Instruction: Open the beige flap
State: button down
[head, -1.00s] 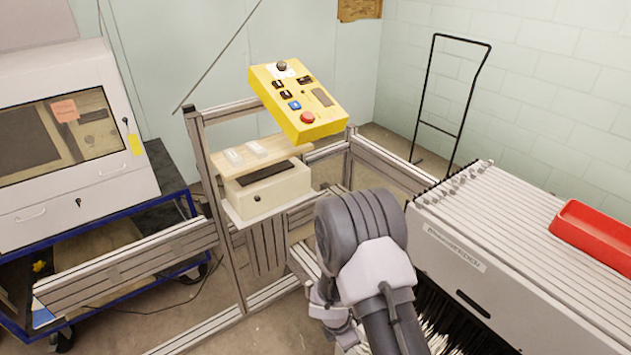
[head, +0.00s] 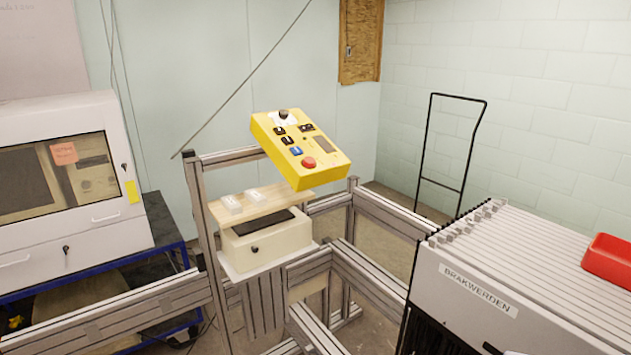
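A beige box (head: 285,240) sits on the metal frame, below a yellow control panel (head: 285,150). It has a dark slot (head: 262,222) on its top and a small dark knob (head: 254,250) on its front. A pale wooden board (head: 275,203) with two small white blocks lies above it. I cannot tell which of these beige parts is the flap, and no part of the box looks swung open. My gripper is out of view.
Aluminium rails (head: 380,230) run around the box. A grey machine (head: 520,270) labelled BRAKWERDEN, with a red tray (head: 610,262) on it, stands at the right. A white windowed cabinet (head: 70,230) stands at the left on a blue cart. A black wire-frame stand (head: 425,180) is behind.

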aim_at(278, 247)
jog(key=i+j, duration=0.75)
jog(key=i, duration=0.3)
